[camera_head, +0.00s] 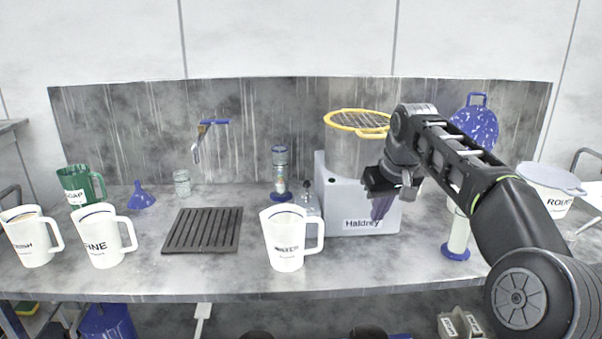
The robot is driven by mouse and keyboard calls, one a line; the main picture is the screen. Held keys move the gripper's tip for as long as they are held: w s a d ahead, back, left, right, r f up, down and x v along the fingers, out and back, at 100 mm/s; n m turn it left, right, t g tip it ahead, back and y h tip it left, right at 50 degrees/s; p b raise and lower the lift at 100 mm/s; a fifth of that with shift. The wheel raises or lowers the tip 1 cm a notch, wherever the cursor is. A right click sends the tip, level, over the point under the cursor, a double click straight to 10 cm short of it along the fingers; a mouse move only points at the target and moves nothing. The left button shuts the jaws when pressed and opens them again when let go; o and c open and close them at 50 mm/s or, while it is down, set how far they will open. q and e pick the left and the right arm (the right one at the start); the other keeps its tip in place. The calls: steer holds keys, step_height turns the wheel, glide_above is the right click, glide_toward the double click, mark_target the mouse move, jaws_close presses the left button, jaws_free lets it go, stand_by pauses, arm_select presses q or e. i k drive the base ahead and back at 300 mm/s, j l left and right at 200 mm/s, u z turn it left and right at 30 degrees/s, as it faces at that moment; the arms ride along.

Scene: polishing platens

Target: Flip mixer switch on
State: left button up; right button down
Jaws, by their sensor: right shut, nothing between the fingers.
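The mixer is a white box labelled "Haldrey" (338,214) on the counter, right of the middle, with a grey bowl and a yellow-rimmed wire guard (358,122) on top. My right arm comes in from the right. My right gripper (381,208) is shut and empty, pointing down in front of the right part of the mixer's front face. I cannot tell whether it touches the mixer. The mixer switch is not visible; the gripper covers that part of the face. My left gripper is not in view.
A white jug (285,246) stands left of the mixer, near a small bottle (307,200). A dark ribbed mat (203,230) and more jugs (104,238) are farther left. A blue-based cylinder (457,235) stands right of the mixer. The front counter strip is mostly clear.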

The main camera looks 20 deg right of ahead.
mark_target(307, 183)
steer(key=i, duration=1.35)
